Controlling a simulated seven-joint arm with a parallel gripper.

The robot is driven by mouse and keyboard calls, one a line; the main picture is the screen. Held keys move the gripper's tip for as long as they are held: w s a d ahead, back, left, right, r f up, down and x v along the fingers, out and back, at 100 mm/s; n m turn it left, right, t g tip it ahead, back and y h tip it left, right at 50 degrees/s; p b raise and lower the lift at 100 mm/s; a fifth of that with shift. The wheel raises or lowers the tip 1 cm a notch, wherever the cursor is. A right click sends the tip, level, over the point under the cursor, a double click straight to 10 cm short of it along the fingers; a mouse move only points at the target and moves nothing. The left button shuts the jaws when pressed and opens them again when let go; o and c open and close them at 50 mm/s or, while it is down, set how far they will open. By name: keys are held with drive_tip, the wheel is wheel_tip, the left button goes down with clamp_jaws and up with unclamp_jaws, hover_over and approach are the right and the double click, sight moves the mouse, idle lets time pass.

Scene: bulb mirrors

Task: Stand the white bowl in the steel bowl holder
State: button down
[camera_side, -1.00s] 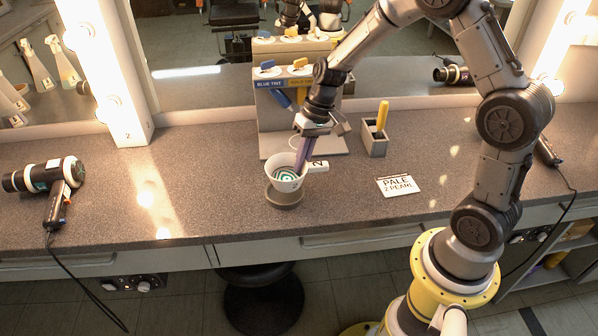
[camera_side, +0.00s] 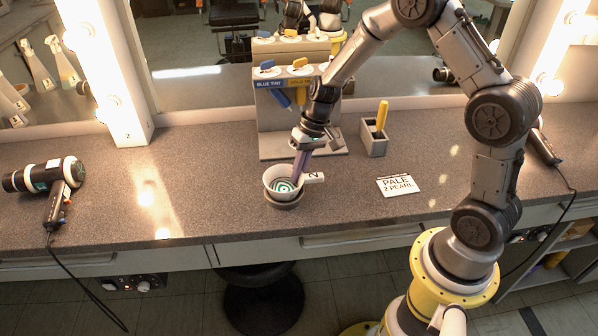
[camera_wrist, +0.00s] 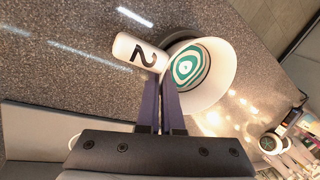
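The white bowl (camera_side: 283,185) has a side handle marked 2 and a green spiral inside. In the side view it sits upright, or very nearly so, in the grey steel bowl holder (camera_side: 286,206). The bowl hides most of the holder, so I cannot tell whether it is fully seated. My gripper (camera_side: 297,181) points down with its purple fingers at the bowl's rim beside the handle. In the wrist view the fingers (camera_wrist: 162,80) are close together on the rim of the bowl (camera_wrist: 213,88). The holder is hardly visible behind the bowl there.
A dispenser stand (camera_side: 275,142) with blue and yellow taps is behind the bowl. A grey caddy (camera_side: 374,145) with a yellow-handled tool and a card reading PALE 2 PEARL (camera_side: 395,186) are to the right. A hairdryer (camera_side: 52,180) lies far left. The counter between is clear.

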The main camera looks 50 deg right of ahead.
drive_tip(key=shift+s+f, duration=0.2)
drive_tip(key=shift+f, duration=0.5)
drive_tip(key=c, duration=1.1)
unclamp_jaws()
drive_tip(key=s+r+n+h, duration=0.1)
drive_tip(key=s+r, duration=0.2)
drive_tip(key=r, duration=0.6)
drive_tip(key=s+r, duration=0.2)
drive_tip(key=r, duration=0.7)
drive_tip(key=s+r+n+t, duration=0.1)
drive_tip(key=s, duration=0.5)
drive_tip(key=s+a+r+n+t+h, duration=0.1)
drive_tip(key=s+r, duration=0.1)
drive_tip(key=s, duration=0.4)
drive_tip(key=s+a+r+n+t+h, duration=0.1)
drive_tip(key=s+r+t, duration=0.1)
drive_tip(key=s, duration=0.4)
drive_tip(key=shift+s+r, duration=0.15)
drive_tip(key=shift+s, duration=0.15)
